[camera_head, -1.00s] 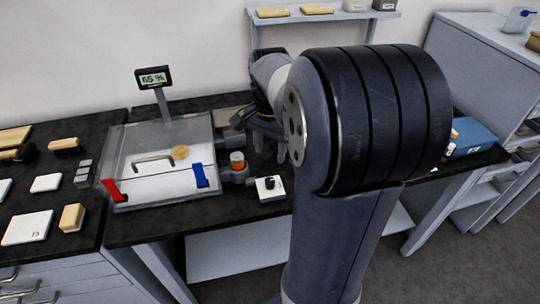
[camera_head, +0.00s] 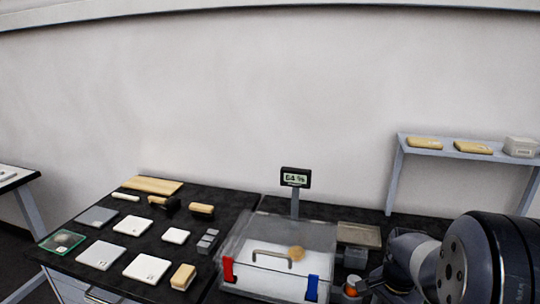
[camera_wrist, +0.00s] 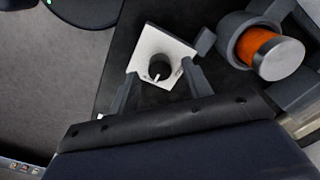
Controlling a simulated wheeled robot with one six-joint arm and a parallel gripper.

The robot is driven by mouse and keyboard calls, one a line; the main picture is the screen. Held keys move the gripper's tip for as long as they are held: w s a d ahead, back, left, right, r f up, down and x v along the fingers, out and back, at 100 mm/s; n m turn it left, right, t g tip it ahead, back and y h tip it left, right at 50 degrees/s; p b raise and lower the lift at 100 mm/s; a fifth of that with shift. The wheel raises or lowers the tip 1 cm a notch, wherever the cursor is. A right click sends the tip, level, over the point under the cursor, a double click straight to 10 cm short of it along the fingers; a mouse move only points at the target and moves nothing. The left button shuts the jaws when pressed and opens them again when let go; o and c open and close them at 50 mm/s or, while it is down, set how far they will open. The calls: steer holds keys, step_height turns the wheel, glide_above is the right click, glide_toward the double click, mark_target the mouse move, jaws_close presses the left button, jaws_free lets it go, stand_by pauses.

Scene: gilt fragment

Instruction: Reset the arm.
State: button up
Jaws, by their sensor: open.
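My arm (camera_head: 482,262) fills the lower right corner of the head view, bent, with its end low over the bench and partly cut off by the frame. In the wrist view my gripper (camera_wrist: 160,88) is open, with its two fingers apart and nothing held between them. A white square plate with a black knob (camera_wrist: 160,66) lies below and beyond the fingertips. I cannot tell the exact gap between them.
A clear glove-box-like case (camera_head: 262,274) with red and blue clamps stands left of my arm, a display (camera_head: 295,178) behind it. Several blocks and plates cover the left bench. A wall shelf (camera_head: 465,152) is at right.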

steer(key=shift+f, duration=0.55)
steer(key=shift+r, duration=0.1)
